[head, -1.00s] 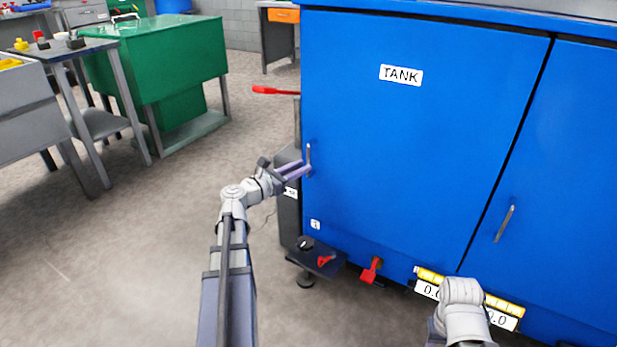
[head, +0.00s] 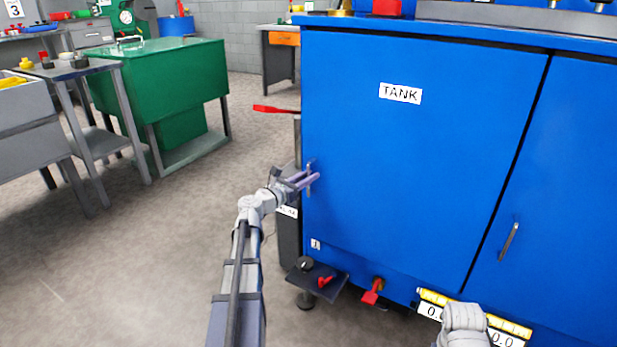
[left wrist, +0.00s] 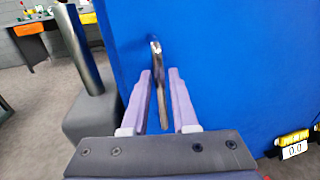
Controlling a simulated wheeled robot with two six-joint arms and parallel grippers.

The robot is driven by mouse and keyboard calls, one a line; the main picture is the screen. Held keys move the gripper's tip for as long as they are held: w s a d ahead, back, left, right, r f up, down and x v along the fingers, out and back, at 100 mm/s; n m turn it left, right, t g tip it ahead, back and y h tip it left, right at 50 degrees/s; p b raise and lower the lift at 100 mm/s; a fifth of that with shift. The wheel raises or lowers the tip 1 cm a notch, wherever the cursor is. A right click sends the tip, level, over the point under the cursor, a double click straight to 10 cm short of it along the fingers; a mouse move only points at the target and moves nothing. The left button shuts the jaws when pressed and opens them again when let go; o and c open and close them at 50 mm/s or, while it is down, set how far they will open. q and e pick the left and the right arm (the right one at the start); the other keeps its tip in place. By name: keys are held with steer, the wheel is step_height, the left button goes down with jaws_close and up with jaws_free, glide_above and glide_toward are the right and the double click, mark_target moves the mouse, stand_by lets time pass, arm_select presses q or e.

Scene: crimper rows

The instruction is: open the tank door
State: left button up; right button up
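The tank door (head: 420,170) is a large blue panel with a white TANK label (head: 401,93). It looks shut, flush with the cabinet front. Its thin grey upright handle (head: 309,168) is near the door's left edge. My left gripper (head: 304,180) is at this handle. In the left wrist view the handle (left wrist: 156,60) stands between the two purple fingers of my left gripper (left wrist: 160,73). The fingers are apart, with a gap visible beside the handle. My right arm shows at the bottom right of the head view, but its gripper is not visible.
A second blue door with a grey handle (head: 508,241) is to the right. A red lever (head: 276,109) sticks out left of the cabinet. A small dark shelf (head: 318,279) and a red valve (head: 372,291) are low in front.

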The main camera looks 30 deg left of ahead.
arm_select(q)
steer(key=shift+w, duration=0.15)
steer(key=shift+c, duration=0.2)
jaws_close()
stand_by(1.2)
